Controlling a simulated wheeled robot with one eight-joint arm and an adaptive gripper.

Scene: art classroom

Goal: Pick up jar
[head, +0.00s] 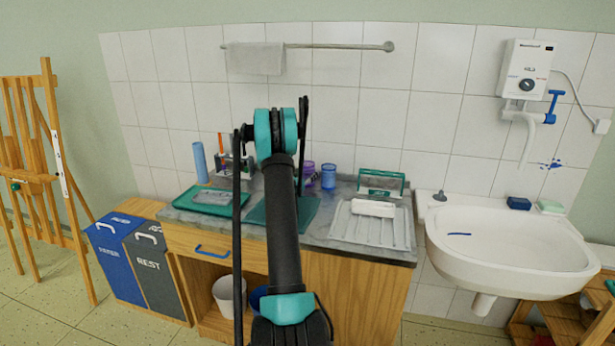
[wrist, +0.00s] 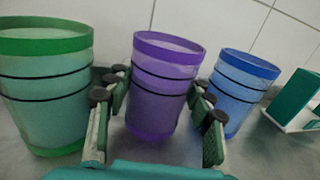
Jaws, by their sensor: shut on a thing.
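A purple jar (wrist: 163,85) stands upright in the middle of the wrist view, with my gripper (wrist: 157,100) around it. One finger is on its left and one on its right, shut on the jar. Its base appears to be at the counter; I cannot tell whether it is lifted. A green jar (wrist: 45,100) stands to the left and a blue jar (wrist: 240,90) to the right. In the head view the purple jar (head: 306,172) is partly hidden by my arm, and the blue jar (head: 328,177) shows beside it. The green jar is not clearly visible there.
The grey counter (head: 322,222) also holds a green tray (head: 240,208) at left, a blue cylinder (head: 199,162), a white ribbed drainer (head: 352,232) and a green-framed rack (head: 381,182) at right. A tiled wall (head: 350,110) stands close behind. A sink (head: 500,250) is at right.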

